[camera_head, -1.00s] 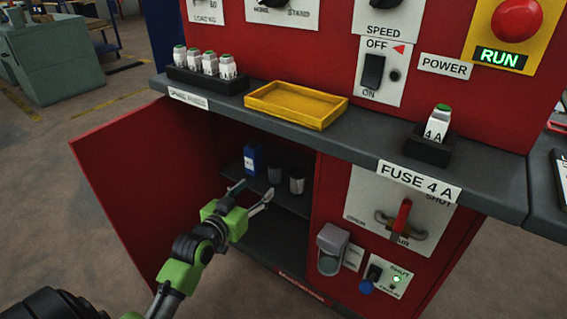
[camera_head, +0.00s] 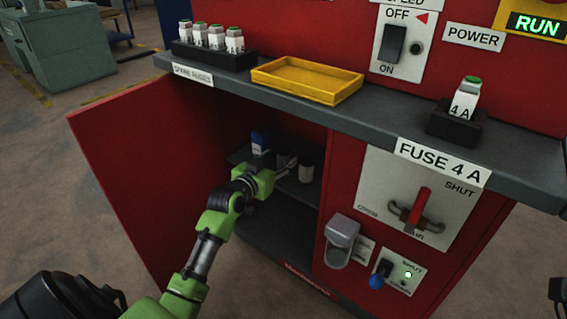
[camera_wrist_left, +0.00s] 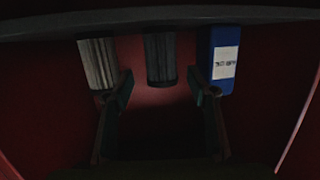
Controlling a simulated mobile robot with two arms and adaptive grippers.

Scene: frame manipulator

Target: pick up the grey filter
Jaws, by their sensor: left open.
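Several items stand on a shelf inside the open red cabinet. In the left wrist view, which looks upside down, a light grey ribbed cylinder (camera_wrist_left: 98,62) is at left. A darker grey cylinder (camera_wrist_left: 159,58) is in the middle, and a blue container (camera_wrist_left: 224,60) with a white label is at right. In the head view the light grey cylinder (camera_head: 306,167) is at right and the blue container (camera_head: 260,142) at left; my gripper partly hides the middle one. My left gripper (camera_head: 277,168) is open at the shelf, its fingers (camera_wrist_left: 160,92) either side of the darker cylinder, contact unclear.
The open red door (camera_head: 135,185) stands left of my arm. The grey counter (camera_head: 375,128) overhangs the cabinet and holds a yellow tray (camera_head: 307,96) and fuses. A panel with a red-handled switch (camera_head: 419,205) is right of the opening.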

